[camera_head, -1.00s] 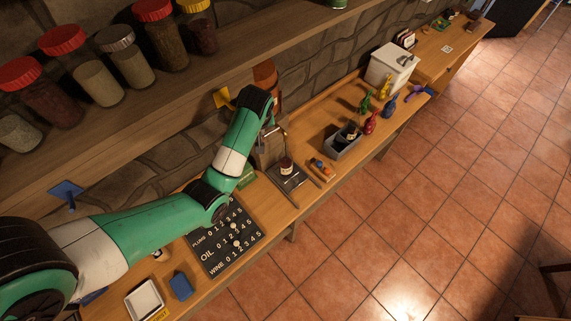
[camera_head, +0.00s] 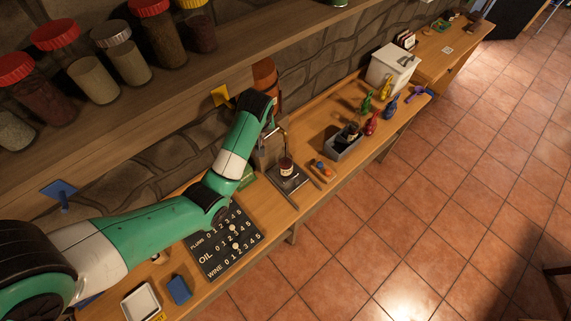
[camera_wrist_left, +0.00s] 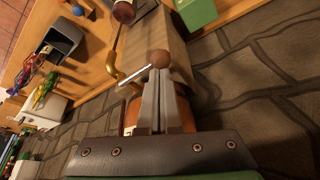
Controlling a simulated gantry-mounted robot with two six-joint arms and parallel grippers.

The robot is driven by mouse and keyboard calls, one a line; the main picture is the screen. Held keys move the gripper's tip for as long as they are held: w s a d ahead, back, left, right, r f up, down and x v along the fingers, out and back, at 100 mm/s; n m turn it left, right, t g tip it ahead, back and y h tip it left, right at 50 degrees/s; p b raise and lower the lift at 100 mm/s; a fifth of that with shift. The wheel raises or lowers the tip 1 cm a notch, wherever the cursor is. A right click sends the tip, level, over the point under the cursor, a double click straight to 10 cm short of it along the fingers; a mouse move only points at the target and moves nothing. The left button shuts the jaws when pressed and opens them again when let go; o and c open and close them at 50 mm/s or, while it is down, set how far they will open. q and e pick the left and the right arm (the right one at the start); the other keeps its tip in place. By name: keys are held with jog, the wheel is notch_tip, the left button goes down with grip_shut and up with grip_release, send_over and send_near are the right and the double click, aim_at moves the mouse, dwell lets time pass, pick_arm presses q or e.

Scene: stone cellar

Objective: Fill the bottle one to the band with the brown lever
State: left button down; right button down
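A dark bottle with a pale label (camera_head: 287,167) stands upright on a black plate (camera_head: 290,181) below the tap. Part of it shows at the top of the left wrist view (camera_wrist_left: 123,11). A curved brass spout (camera_wrist_left: 116,62) is beside a thin metal lever with a round brown knob (camera_wrist_left: 161,58). My left gripper (camera_wrist_left: 160,76) has its two fingers close together, with their tips at the knob. Whether they press on it is not clear. In the head view the arm partly covers the tap and lever. The band and fill level cannot be made out. My right gripper is not in view.
A grey bin (camera_head: 342,149) holds another dark bottle. Red, blue and green bottles stand farther along the bench, near a white box (camera_head: 392,68). A black score board (camera_head: 226,243) lies nearer. A shelf of jars (camera_head: 120,110) runs above the bench.

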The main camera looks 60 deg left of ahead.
pick_arm(q)
jog(key=shift+r+p, duration=0.55)
jog(key=shift+p, duration=0.05)
dwell(1.8)
notch_tip(320, 180, up, 3)
jog(key=p, duration=0.2)
jog(key=shift+f+p, duration=0.1)
jog(key=shift+p, duration=0.3)
notch_tip(320, 180, up, 5)
jog(key=p, duration=0.5)
dwell(0.7)
